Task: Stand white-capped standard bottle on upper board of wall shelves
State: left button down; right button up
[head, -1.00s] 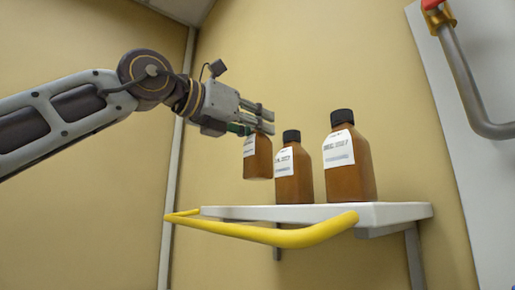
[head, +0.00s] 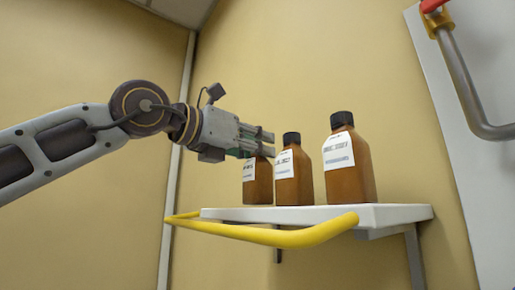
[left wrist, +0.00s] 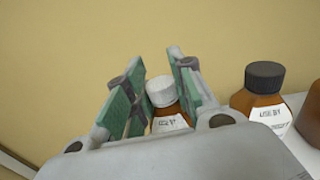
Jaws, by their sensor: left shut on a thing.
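The white-capped standard bottle (head: 257,187), brown with a white label, is upright at the left part of the upper board (head: 385,213) of the wall shelves. Its base looks level with the board; I cannot tell whether it touches. My left gripper (head: 262,143) is shut on the bottle's top and hides the cap in the head view. In the left wrist view the white cap (left wrist: 162,91) shows between the fingers (left wrist: 155,75). My right gripper is not in view.
Two black-capped brown bottles stand on the board to the right: a nearer one (head: 293,175) close beside the held bottle, and a larger one (head: 349,170). A yellow rail (head: 290,238) runs along the board's front. A grey pipe (head: 460,80) is at right.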

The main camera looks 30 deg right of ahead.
pick_arm(q)
jog(key=shift+f, duration=0.2)
jog(key=shift+f, duration=0.1)
jog(key=c, duration=1.2)
grip_release()
jog(key=shift+a, duration=0.15)
jog(key=shift+s+a, duration=0.15)
jog(key=shift+a, duration=0.15)
jog(key=s+a+b, duration=0.2)
jog(key=a+b, duration=0.1)
jog(key=a, duration=0.8)
